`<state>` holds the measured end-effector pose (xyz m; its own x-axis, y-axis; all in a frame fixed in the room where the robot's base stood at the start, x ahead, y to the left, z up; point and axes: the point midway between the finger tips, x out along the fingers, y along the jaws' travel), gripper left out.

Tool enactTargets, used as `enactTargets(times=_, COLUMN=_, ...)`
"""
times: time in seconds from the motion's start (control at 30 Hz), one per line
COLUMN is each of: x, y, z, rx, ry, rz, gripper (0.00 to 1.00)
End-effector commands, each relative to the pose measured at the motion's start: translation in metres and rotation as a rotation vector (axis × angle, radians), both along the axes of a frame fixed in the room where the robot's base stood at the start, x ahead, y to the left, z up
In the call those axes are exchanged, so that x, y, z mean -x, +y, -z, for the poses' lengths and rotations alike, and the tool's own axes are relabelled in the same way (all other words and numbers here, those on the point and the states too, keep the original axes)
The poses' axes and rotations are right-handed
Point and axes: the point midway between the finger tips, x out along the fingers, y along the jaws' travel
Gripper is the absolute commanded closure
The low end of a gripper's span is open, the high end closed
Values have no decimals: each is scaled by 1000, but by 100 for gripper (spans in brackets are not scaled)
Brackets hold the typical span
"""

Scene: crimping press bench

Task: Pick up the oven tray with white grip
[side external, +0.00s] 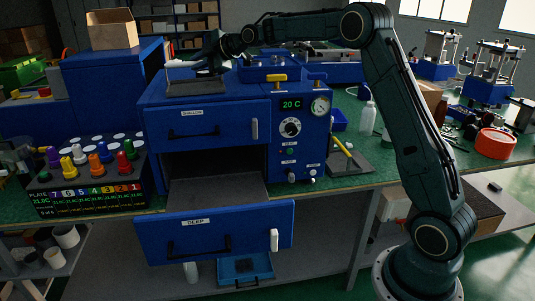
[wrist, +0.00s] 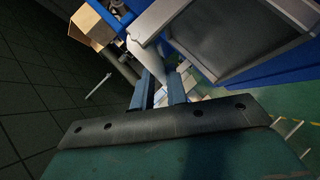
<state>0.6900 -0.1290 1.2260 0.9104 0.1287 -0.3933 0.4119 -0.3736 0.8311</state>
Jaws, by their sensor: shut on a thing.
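My gripper (side external: 208,62) is above the back left of the blue oven's top. In the wrist view my gripper's two blue fingers (wrist: 160,90) are shut on a white grip (wrist: 171,76). The white grip also shows as a pale bar in the side view (side external: 183,63). A dark shallow tray (side external: 195,76) shows just below my gripper, over the oven top. Whether it touches the top is unclear. My gripper and wrist hide part of it.
The oven (side external: 210,100) has its lower DEEP drawer (side external: 213,230) pulled out and its SHALLOW drawer (side external: 205,129) closed. A cardboard box (side external: 111,29) sits on the blue cabinet (side external: 108,90) at left. A rack of coloured-capped bottles (side external: 88,183) stands at the front left.

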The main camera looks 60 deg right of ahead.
Motion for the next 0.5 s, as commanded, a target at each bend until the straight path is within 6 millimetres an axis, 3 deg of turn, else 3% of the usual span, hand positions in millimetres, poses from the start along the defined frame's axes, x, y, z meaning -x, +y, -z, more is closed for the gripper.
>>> enactTargets(times=0.5, x=0, y=0, z=-62, rx=2, ry=-8, rz=0, gripper=100)
